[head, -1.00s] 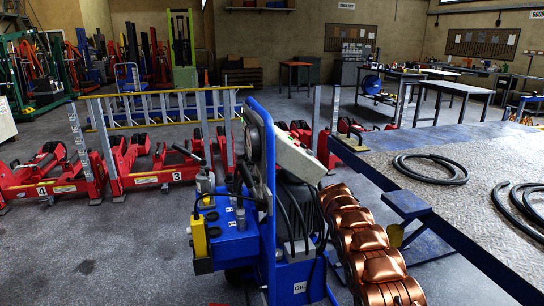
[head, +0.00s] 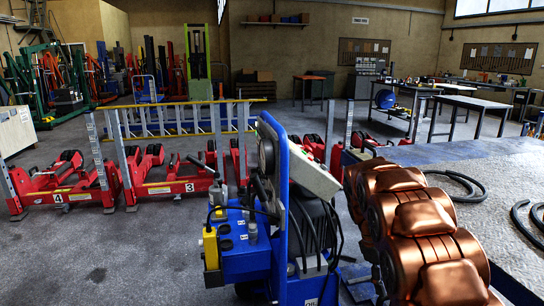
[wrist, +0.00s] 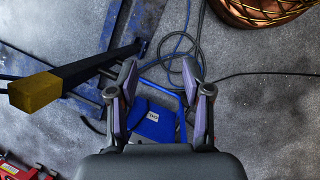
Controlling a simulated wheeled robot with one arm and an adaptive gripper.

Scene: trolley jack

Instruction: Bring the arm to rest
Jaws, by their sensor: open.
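My gripper (wrist: 160,72) shows in the wrist view with its two dark fingers spread apart and nothing between the pads. It points at the grey floor. A small blue part with a white label (wrist: 152,120) shows below, between the fingers and apart from them. A black bar with a yellow end (wrist: 35,92) crosses the left of that view, over a blue frame (wrist: 100,75). In the head view my copper-coloured arm fills the lower right, but my gripper is not visible there.
A blue hydraulic unit (head: 240,262) stands close in front, beside my arm. A workbench (head: 505,160) with black hoses (head: 455,185) is at the right. Red numbered jacks (head: 175,180) stand behind at left. Dark cables (wrist: 195,45) lie on the floor. Floor at lower left is clear.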

